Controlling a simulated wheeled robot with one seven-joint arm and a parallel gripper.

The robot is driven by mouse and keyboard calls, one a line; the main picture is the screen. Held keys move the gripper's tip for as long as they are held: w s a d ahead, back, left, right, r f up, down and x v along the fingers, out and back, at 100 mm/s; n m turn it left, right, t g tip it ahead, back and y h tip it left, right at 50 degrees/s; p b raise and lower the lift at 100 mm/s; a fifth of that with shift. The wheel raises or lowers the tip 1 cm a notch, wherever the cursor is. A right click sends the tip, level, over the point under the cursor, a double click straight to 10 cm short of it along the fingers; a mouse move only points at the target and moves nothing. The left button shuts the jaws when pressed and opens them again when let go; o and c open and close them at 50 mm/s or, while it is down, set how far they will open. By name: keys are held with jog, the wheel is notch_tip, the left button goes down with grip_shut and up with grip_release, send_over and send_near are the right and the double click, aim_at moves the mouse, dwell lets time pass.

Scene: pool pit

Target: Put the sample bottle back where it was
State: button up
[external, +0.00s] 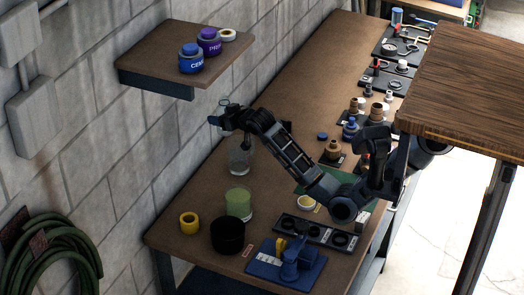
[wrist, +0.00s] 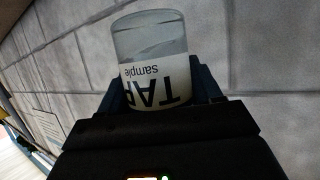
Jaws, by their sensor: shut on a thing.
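The sample bottle (wrist: 150,48) is clear, with a white label that reads "TAP Sample" upside down in the wrist view. My gripper (wrist: 162,90) is shut on it, with one finger on each side of the label. In the external view my gripper (external: 228,112) is up near the block wall, above the bench and below the wall shelf. The bottle is small there and hard to make out. A clear glass container (external: 240,160) stands on the bench below my gripper.
The wall shelf (external: 150,50) holds a blue-lidded jar (external: 190,60), a purple-lidded jar (external: 209,40) and a pale ring. The bench holds a green container (external: 238,204), a black cup (external: 228,236), a yellow ring (external: 189,222), a blue device (external: 290,262) and a black rack (external: 312,233).

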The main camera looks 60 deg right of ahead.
jog(key=s+d+f+y+b, duration=0.1)
jog(key=s+d+f+b, duration=0.1)
jog(key=s+d, duration=2.1)
jog(key=s+r+n+y+b, duration=0.1)
jog(key=s+r+n, duration=0.15)
jog(key=s, duration=1.15)
jog(key=shift+f, duration=5.6)
jog(key=shift+m+t, duration=0.35)
jog(key=shift+t, duration=0.05)
jog(key=w+a+f, duration=0.2)
jog(key=a, duration=0.1)
jog(key=w+a+f, duration=0.2)
jog(key=w+a, duration=0.1)
jog(key=w+a+f, duration=0.2)
jog(key=w+f, duration=0.1)
jog(key=shift+a+f, duration=0.1)
jog(key=shift+a, duration=0.3)
jog(key=shift+f, duration=2)
jog(key=shift+f, duration=0.15)
jog(key=o, duration=1.1)
jog(key=shift+o, duration=0.2)
